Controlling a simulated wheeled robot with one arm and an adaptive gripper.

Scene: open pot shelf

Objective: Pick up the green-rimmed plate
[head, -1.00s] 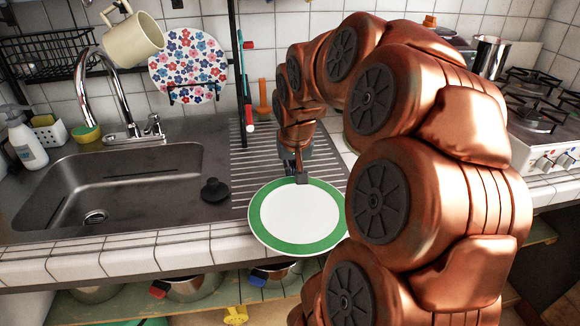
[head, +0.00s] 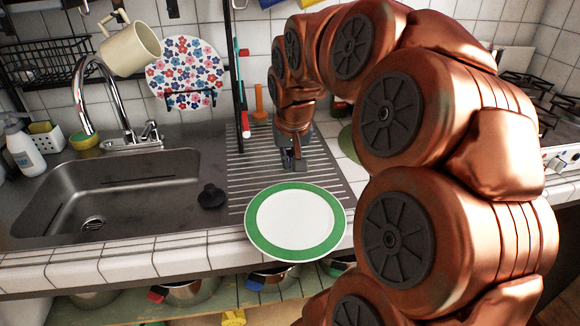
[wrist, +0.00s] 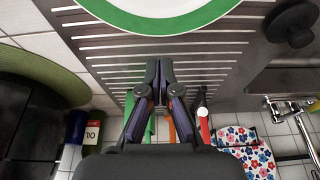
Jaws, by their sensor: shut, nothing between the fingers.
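The green-rimmed plate (head: 295,222) has a white centre and lies flat at the front of the ribbed drainboard, over the counter's front edge. My gripper (head: 289,162) is above the drainboard, behind the plate and apart from it. In the wrist view my gripper (wrist: 159,64) has its fingers together and empty, and the plate's green rim (wrist: 160,24) shows just beyond the fingertips at the top of the picture. Most of the plate is outside the wrist view.
A steel sink (head: 115,195) with a tap (head: 105,100) lies to the left, and a black plug (head: 211,196) sits beside the drainboard. A flowered plate (head: 187,72) and a cream mug (head: 131,47) are at the back. Pots stand on the shelf below.

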